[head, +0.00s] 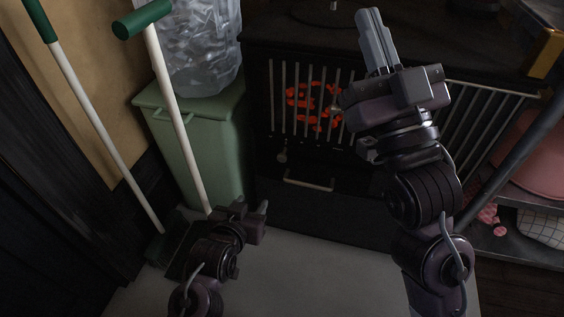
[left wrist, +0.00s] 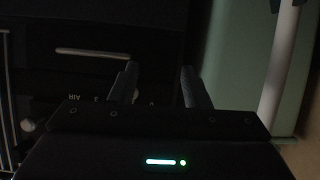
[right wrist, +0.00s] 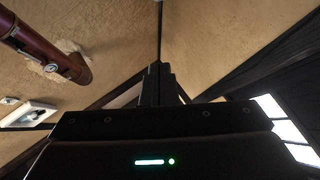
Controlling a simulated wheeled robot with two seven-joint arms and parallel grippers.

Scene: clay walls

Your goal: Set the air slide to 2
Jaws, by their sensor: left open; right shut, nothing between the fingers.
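The air slide is on the front of the dark stove (head: 330,205), below the fire grate. A small pale knob (head: 282,157), apparently the slide's, sits at the left of that strip; its exact setting is not readable. In the left wrist view an upside-down AIR label (left wrist: 75,98) shows with a "3" beside it. My right gripper (head: 370,12) is shut, empty and raised, pointing up.
A metal bar handle (head: 308,184) is below the slide strip. Red embers (head: 312,100) glow behind the grate. A green bin (head: 205,135) with a clear bag stands left of the stove, with a green-topped broom (head: 172,95) against it. Shelves with a pink bowl (head: 535,160) are right.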

